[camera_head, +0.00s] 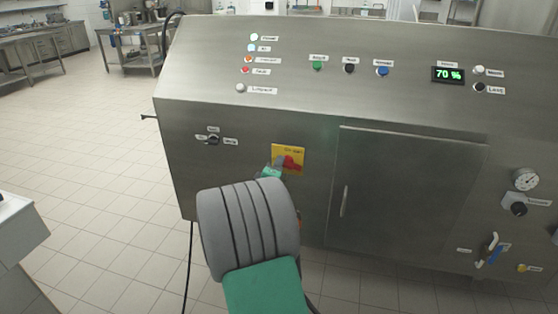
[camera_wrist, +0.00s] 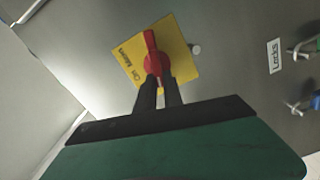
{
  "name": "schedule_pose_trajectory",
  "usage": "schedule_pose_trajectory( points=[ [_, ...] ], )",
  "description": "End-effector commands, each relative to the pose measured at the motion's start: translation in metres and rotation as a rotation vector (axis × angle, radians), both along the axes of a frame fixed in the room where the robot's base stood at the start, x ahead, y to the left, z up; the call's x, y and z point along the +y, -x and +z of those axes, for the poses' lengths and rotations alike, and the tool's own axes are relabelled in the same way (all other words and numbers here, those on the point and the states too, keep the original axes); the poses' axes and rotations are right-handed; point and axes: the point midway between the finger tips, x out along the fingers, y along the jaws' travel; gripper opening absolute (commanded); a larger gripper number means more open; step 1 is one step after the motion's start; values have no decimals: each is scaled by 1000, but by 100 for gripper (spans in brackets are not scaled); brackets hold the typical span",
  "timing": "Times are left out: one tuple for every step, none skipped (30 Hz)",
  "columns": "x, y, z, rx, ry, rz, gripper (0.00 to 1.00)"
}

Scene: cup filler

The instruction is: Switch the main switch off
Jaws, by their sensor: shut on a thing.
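The main switch is a red rotary handle on a yellow plate (camera_head: 288,153) on the front of the steel machine, left of its door. In the wrist view the red handle (camera_wrist: 151,52) stands out from the yellow plate (camera_wrist: 178,55), which carries printed words. My gripper (camera_wrist: 158,78) has its two dark fingers on either side of the lower part of the handle, shut on it. In the head view my gripper (camera_head: 272,174) is at the plate, and my arm hides its fingers and the area below.
The machine's door (camera_head: 405,190) with a vertical handle is to the right. A small selector switch (camera_head: 213,140) is to the left. Buttons, lamps and a green display reading 70 % (camera_head: 448,75) line the upper panel. A gauge (camera_head: 525,179) and valves are at the far right.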

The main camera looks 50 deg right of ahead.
Motion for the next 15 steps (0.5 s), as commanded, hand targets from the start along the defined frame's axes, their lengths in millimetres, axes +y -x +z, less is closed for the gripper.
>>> schedule_pose_trajectory(
  points=[
    [0, -1, 1, 34, 13, 1, 0],
    [0, -1, 1, 55, 22, 1, 0],
    [1, -1, 0, 81, 33, 2, 0],
    [1, -1, -1, 100, 41, 2, 0],
    [1, -1, -1, 116, 48, 2, 0],
    [1, -1, -2, 139, 58, 1, 0],
    [0, -1, -2, 153, 64, 1, 0],
    [1, -1, -2, 168, 71, 0, 0],
    [1, -1, -3, 184, 77, 1, 0],
    [1, -1, -3, 196, 82, 1, 0],
    [1, -1, -4, 207, 87, 2, 0],
    [1, -1, -4, 219, 93, 2, 0],
    [1, -1, -4, 226, 97, 1, 0],
    [1, -1, -5, 233, 99, 1, 0],
    [1, -1, -5, 241, 103, 1, 0]
  ],
)
